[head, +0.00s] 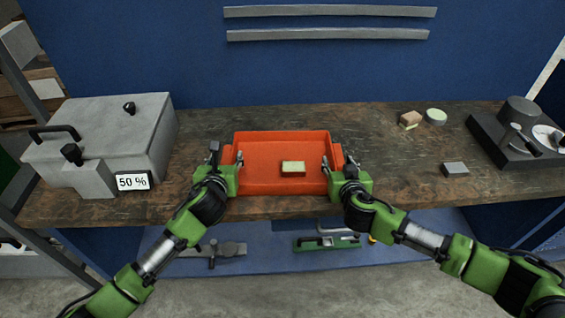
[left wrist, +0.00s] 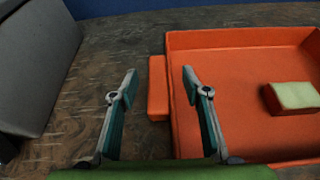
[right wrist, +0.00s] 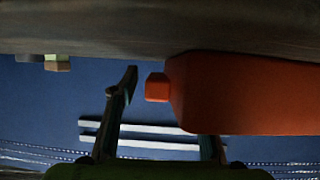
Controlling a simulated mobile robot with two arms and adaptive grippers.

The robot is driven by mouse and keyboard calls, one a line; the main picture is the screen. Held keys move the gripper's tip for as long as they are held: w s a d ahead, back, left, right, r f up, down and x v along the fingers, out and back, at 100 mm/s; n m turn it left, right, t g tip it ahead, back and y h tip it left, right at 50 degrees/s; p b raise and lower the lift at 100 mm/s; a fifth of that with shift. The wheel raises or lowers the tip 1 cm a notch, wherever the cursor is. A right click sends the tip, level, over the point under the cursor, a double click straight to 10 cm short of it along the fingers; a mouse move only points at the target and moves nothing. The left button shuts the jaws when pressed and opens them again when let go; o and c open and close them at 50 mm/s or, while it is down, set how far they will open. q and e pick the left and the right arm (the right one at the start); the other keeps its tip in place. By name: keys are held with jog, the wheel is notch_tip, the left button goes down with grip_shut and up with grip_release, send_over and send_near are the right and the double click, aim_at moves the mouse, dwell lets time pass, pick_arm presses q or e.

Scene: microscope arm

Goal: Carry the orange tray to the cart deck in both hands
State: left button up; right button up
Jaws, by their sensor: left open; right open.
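The orange tray (head: 262,160) lies on the wooden workbench near its front edge, with a small block with a pale yellow top (head: 293,168) inside. My left gripper (head: 228,155) is open at the tray's left end. In the left wrist view the tray's left handle (left wrist: 157,90) lies between its spread fingers. My right gripper (head: 338,164) is open at the right end. In the right wrist view the right handle (right wrist: 157,88) lies between its fingers, and the tray body hides one fingertip. I cannot make out a cart deck.
A grey box with a "50 %" display (head: 132,181) stands left of the tray. A blue surface below the bench holds a hammer (head: 228,249) and a green level (head: 326,243).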

pick_arm(q)
jog(key=shift+x, duration=0.75)
pick_arm(e)
jog(key=shift+w+f, duration=0.25)
jog(key=shift+w, duration=0.45)
pick_arm(q)
grip_shut()
pick_arm(e)
grip_shut()
pick_arm(q)
jog(key=shift+w+r, duration=0.1)
jog(key=shift+r, duration=0.15)
pick_arm(e)
jog(key=shift+w+r, duration=0.1)
jog(key=shift+r, duration=0.1)
